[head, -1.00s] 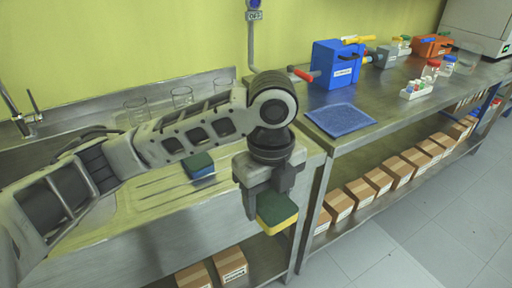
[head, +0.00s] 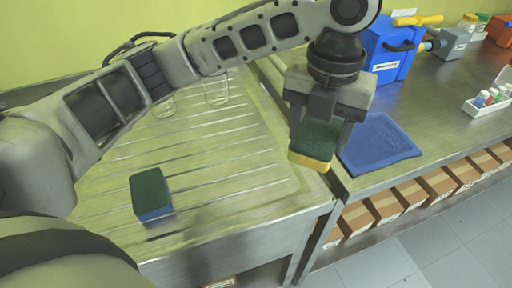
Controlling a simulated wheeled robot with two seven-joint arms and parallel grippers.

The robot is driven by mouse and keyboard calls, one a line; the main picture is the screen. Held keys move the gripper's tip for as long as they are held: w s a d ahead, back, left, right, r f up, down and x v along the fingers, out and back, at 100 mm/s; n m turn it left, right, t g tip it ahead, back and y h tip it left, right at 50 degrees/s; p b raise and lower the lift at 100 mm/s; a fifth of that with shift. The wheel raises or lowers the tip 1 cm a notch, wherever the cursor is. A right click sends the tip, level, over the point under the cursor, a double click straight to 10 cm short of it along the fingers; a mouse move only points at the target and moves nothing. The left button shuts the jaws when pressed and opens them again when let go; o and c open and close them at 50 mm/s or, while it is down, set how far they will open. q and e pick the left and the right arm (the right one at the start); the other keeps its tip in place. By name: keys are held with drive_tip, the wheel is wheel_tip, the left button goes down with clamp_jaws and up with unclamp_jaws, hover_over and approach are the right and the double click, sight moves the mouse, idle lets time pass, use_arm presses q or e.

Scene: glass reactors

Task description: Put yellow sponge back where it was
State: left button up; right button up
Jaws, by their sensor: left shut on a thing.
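The yellow sponge (head: 311,161) has a dark green scouring top and a yellow lower layer. My left gripper (head: 318,140) is shut on it and holds it in the air, in the picture over the right end of the drainboard, just left of the blue cloth (head: 379,146). A second sponge (head: 151,194), green on top and blue below, lies on the ribbed metal drainboard (head: 215,181) at the left. My right gripper is not in view.
Glass beakers (head: 215,91) stand at the back of the drainboard, partly behind my arm. A blue box (head: 390,52) and a white tube rack (head: 489,100) stand on the right bench. Cardboard boxes (head: 437,187) line the shelf below. The drainboard's middle is clear.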

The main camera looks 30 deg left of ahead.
use_arm(q)
approach(238, 174)
drive_tip(key=d+r, duration=0.2)
drive_tip(key=d, duration=0.2)
drive_tip(key=a+f, duration=0.1)
drive_tip(key=f, duration=0.1)
drive_tip(key=a+f, duration=0.1)
drive_tip(key=shift+w+a+f+b, duration=0.1)
drive_tip(key=shift+a+f+b, duration=0.2)
drive_tip(key=shift+a+f, duration=0.45)
drive_tip(key=shift+f, duration=0.1)
drive_tip(key=shift+a+f, duration=0.15)
drive_tip(key=shift+f, duration=0.8)
drive_tip(key=shift+a+f, duration=0.1)
drive_tip(key=shift+f, duration=0.8)
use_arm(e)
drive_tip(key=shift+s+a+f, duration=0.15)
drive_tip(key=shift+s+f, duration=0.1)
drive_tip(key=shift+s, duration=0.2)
use_arm(q)
drive_tip(key=shift+f, duration=0.1)
drive_tip(key=o, duration=0.9)
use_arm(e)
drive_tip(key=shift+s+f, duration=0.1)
